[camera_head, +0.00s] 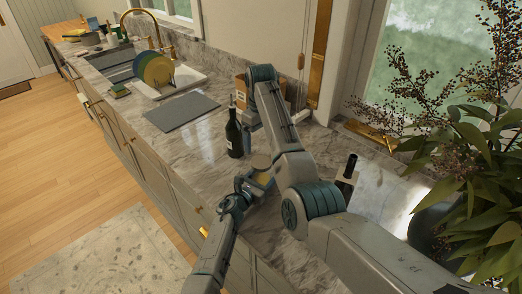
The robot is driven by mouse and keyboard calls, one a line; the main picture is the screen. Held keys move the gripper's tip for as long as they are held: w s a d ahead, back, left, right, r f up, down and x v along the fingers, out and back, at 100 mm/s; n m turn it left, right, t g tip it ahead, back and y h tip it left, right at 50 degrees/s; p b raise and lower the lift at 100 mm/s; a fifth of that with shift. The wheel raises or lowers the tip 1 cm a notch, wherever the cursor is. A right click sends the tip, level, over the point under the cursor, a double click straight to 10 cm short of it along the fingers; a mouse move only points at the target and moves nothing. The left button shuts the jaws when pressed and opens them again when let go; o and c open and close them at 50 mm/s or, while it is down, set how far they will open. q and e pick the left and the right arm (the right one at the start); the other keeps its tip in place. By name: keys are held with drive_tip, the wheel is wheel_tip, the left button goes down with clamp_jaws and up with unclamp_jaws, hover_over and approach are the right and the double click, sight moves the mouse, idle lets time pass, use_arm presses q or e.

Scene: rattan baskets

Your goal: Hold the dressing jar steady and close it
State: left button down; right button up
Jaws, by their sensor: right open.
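The dressing jar (262,163) stands on the marble counter in the head view, a small jar with a tan round top and a yellowish body. My arm parts partly cover it. My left gripper (256,185) is low at the jar's near side. Its fingers overlap the jar in the picture, and I cannot tell if they grip it. My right gripper (249,117) is open, behind and above the jar, beside a dark bottle, and partly hidden by my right arm. Whether the jar's top is a fully shut lid is too small to tell.
The dark bottle (235,134) stands just left of my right gripper. Another bottle (348,172) stands to the right, behind my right arm. A leafy plant (482,160) fills the right side. A grey mat (181,110) and a dish rack with plates (157,70) lie left.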

drive_tip(key=shift+r, duration=1.65)
use_arm(q)
drive_tip(key=shift+c, duration=1.2)
unclamp_jaws()
drive_tip(key=shift+s+a, duration=0.35)
drive_tip(key=shift+s, duration=0.15)
drive_tip(key=v, duration=0.8)
drive_tip(key=shift+s+f, duration=0.15)
drive_tip(key=shift+s+a, duration=0.4)
drive_tip(key=shift+s, duration=0.1)
use_arm(e)
drive_tip(key=shift+f, duration=0.25)
